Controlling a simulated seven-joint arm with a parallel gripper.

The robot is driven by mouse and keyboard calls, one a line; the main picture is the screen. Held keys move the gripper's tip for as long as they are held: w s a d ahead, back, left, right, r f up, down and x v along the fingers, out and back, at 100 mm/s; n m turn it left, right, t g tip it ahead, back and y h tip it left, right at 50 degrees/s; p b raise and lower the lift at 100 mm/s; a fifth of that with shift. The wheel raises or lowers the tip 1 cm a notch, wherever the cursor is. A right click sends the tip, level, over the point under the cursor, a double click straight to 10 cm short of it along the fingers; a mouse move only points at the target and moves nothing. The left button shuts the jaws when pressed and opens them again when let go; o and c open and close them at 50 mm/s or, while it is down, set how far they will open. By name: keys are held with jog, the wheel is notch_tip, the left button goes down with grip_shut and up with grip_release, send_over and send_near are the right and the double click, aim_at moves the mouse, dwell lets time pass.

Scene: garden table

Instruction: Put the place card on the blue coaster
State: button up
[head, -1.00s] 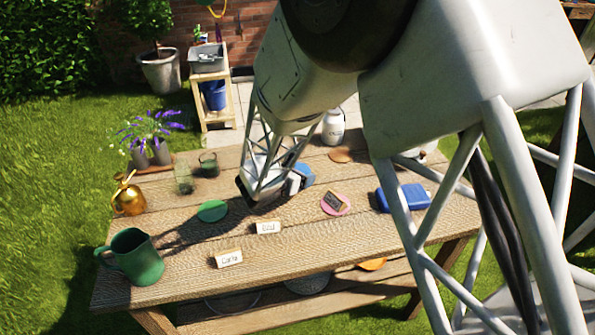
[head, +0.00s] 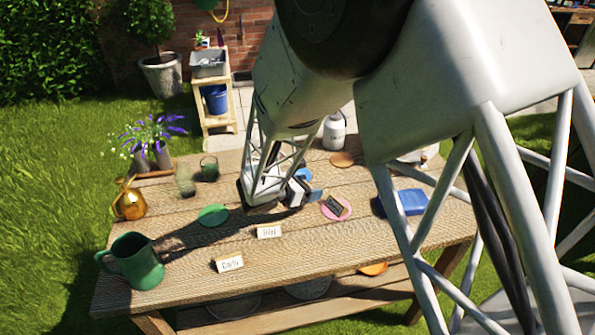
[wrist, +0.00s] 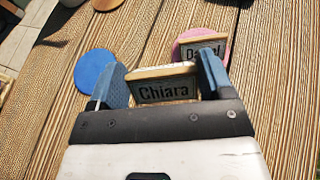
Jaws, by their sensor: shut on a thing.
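My gripper (wrist: 166,85) is shut on a wooden-edged place card (wrist: 165,92) reading "Chiara", held between its two blue fingertips. In the head view my gripper (head: 306,193) is over the middle of the table, and the held card cannot be made out there. The blue coaster (wrist: 94,68) is a round disc left of the fingers in the wrist view, partly covered by the left finger. In the head view the blue coaster (head: 305,173) shows only in part, just behind my gripper. Nothing is seen on its visible part.
A pink coaster (head: 345,212) bears another name card (wrist: 202,48), close ahead of the fingers in the wrist view. Two white-faced cards (head: 229,263) (head: 269,231), a green coaster (head: 213,216), a green mug (head: 134,262) and a blue box (head: 413,202) are also on the table (head: 340,243).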

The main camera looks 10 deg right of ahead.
jog(key=w, duration=0.5)
jog(key=w+f, duration=0.1)
jog(key=w, duration=0.9)
jog(key=shift+w+d+f, duration=0.1)
jog(key=shift+d+f, duration=0.05)
jog(key=shift+f, duration=0.05)
jog(key=shift+f, duration=0.1)
jog(key=shift+f, duration=1.65)
jog(key=shift+f, duration=0.15)
jog(key=o, duration=0.9)
jog(key=shift+v, duration=6.05)
